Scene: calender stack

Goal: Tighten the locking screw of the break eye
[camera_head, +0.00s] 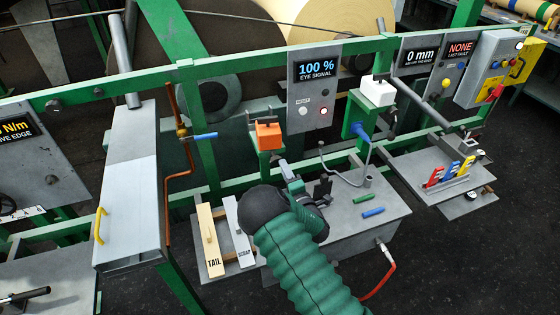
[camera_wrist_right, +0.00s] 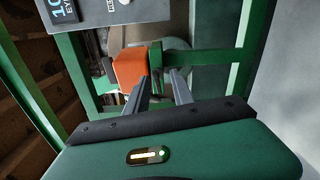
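An orange box (camera_head: 268,136) sits on a green bracket on the frame, left of the eye-signal panel (camera_head: 316,88), which reads 100 %. A white box (camera_head: 378,92) sits right of the panel above a green bracket with a blue handle (camera_head: 360,131). No label shows which box is the break eye, and I cannot make out a locking screw. My right gripper (camera_head: 290,172) is over the grey table, below the orange box. In the right wrist view its two fingers (camera_wrist_right: 160,76) are apart and empty, with the orange box (camera_wrist_right: 130,69) beyond. My left gripper is not in view.
The grey table (camera_head: 385,225) holds green and blue cylinders (camera_head: 373,212). Green rails surround the space, with a copper pipe (camera_head: 168,185) at left. A tool tray (camera_head: 450,178) is at right.

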